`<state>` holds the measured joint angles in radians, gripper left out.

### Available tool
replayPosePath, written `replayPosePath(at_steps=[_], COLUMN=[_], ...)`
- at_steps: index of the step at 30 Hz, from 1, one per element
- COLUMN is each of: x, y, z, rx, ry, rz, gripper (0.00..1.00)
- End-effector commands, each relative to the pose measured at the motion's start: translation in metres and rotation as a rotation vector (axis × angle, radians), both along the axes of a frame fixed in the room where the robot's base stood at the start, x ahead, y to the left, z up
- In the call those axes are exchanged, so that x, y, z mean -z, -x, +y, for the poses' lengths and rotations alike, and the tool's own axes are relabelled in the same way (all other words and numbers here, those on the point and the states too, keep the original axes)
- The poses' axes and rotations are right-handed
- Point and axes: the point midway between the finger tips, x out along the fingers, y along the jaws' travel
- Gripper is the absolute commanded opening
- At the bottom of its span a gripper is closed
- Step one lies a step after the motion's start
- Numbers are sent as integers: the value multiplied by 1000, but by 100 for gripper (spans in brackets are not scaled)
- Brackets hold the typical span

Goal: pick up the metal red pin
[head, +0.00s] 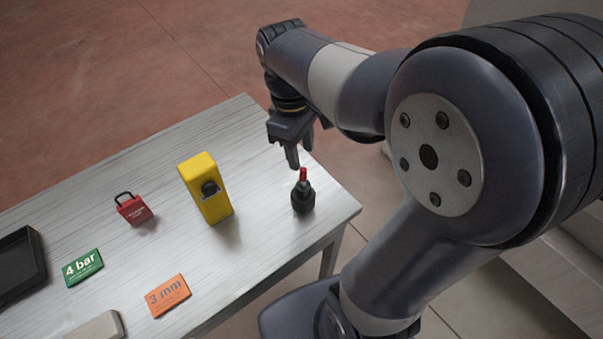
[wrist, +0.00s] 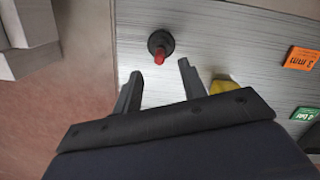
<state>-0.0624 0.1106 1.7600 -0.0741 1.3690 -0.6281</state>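The red pin (head: 303,174) stands upright in a round black holder (head: 302,198) near the right end of the table. In the wrist view the red pin (wrist: 159,57) and its black holder (wrist: 160,41) lie just beyond the fingertips, roughly midway between them. My gripper (head: 301,158) is above the table, a little above and behind the pin in the head view. In the wrist view my gripper (wrist: 160,68) has its two fingers spread apart with nothing between them. No contact with the pin shows.
On the table (head: 255,140) stand a yellow block with a black knob (head: 205,180) and a red padlock (head: 134,210). A green "4 bar" card (head: 84,267), an orange "3 mm" card (head: 167,296) and a black tray (head: 20,262) lie further left. The tabletop around the holder is clear.

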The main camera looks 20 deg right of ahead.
Motion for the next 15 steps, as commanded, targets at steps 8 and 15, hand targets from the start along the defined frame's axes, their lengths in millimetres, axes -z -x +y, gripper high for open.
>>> replayPosePath(at_steps=[8, 15], x=[26, 62], y=[2, 3], z=[-2, -4], rx=[2, 2], ry=[0, 1], rz=[3, 5], gripper=[40, 40])
